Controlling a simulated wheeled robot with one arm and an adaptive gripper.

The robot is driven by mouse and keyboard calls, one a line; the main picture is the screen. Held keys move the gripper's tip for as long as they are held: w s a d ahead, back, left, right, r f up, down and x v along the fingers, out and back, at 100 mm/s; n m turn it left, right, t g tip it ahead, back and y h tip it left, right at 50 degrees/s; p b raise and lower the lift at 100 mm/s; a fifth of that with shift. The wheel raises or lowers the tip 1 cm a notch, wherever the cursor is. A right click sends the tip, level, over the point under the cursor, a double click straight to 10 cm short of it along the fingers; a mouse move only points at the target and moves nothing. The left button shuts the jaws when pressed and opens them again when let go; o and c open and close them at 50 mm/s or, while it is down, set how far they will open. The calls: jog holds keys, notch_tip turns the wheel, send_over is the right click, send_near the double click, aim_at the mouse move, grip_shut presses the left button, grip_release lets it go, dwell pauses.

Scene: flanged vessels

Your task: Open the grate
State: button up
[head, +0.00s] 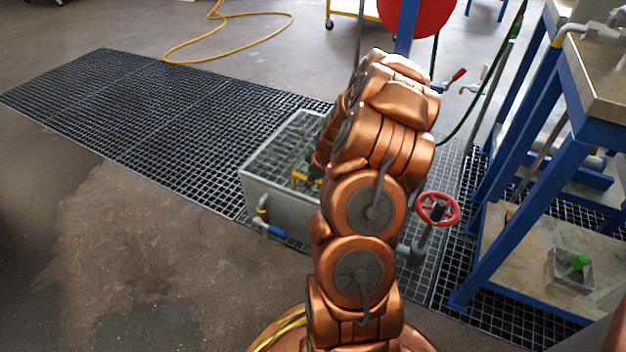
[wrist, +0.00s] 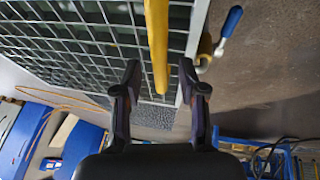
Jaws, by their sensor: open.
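The grate (head: 283,148) is a metal mesh lid lying flat on top of a grey box-shaped vessel (head: 285,205). In the wrist view the grate (wrist: 75,40) fills the upper left. A yellow handle (head: 303,180) stands on the grate; in the wrist view it is a yellow bar (wrist: 157,40) running down from the top edge. My gripper (wrist: 160,73) is open, with one finger on each side of the bar's lower end in the picture. I cannot tell whether either finger touches it. In the head view my arm hides most of the gripper and the grate's right part.
A blue-lever valve (head: 276,231) juts from the vessel's front; the lever (wrist: 231,21) is right of my gripper. A red handwheel (head: 438,208) and a blue-framed bench (head: 520,190) stand on the right. Floor grating (head: 130,105) extends left. A yellow hose (head: 225,45) lies behind.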

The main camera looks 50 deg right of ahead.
grip_shut()
dwell(0.4)
dwell(0.4)
